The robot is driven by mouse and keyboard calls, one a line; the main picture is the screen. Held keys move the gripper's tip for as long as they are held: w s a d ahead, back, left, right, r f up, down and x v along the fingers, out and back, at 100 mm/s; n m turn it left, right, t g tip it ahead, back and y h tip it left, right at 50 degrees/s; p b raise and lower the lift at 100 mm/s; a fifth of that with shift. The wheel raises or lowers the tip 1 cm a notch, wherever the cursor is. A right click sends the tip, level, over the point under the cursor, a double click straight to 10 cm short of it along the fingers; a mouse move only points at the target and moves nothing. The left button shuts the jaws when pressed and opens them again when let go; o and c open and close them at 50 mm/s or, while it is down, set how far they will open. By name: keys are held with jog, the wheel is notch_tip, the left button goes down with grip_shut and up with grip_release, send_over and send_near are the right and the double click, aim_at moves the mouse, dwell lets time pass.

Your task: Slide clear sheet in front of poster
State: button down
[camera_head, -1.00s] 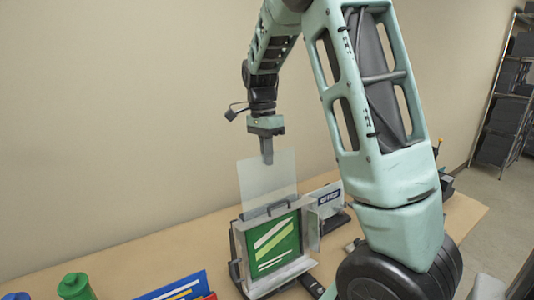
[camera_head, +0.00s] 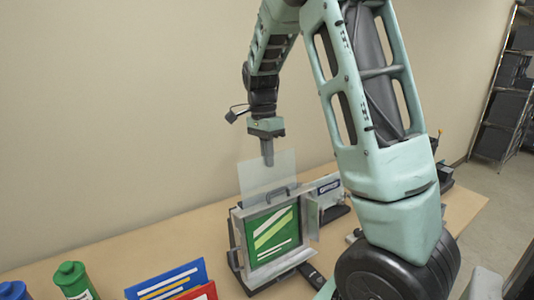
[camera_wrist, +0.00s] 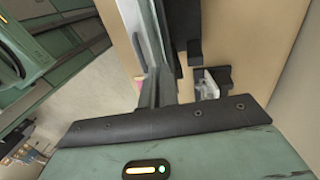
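The clear sheet (camera_head: 268,176) is a pale see-through panel standing upright. My gripper (camera_head: 267,160) is shut on its top edge. The sheet's lower part goes down behind the top rim and handle of the grey frame stand (camera_head: 238,240), so its bottom edge is hidden. The green poster (camera_head: 271,236) with pale diagonal stripes sits upright in that stand. Whether the sheet's lower edge is in front of the poster cannot be told. In the wrist view the finger area (camera_wrist: 163,80) is dark and grey, and the sheet is hard to make out there.
A blue card (camera_head: 165,281) and a red card stand at the front left, beside green and blue bottles (camera_head: 75,281). A small white and blue sign (camera_head: 329,188) stands behind the frame on the right. My arm covers the table's right part. Bare table (camera_head: 130,255) lies left of the stand.

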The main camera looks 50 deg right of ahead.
aim_at(270, 177)
jog(key=shift+s+a+f+b, duration=0.1)
jog(key=shift+s+f+b, duration=0.1)
jog(key=shift+f+b, duration=0.7)
jog(key=shift+s+f+b, duration=0.2)
jog(key=shift+f+b, duration=0.15)
jog(key=shift+f, duration=1)
jog(key=shift+s+a+f+b, duration=0.1)
jog(key=shift+s+f+b, duration=0.1)
jog(key=shift+f+b, duration=0.7)
jog(key=shift+f+p, duration=0.2)
jog(key=shift+p, duration=0.15)
jog(key=c, duration=1.6)
grip_release()
jog(key=w+r+b, duration=0.1)
jog(key=r, duration=0.4)
jog(key=w+r, duration=0.1)
jog(key=r, duration=0.5)
jog(key=w+r+b, duration=0.1)
jog(key=r, duration=0.5)
jog(key=shift+d+b, duration=0.35)
jog(key=shift+d, duration=0.05)
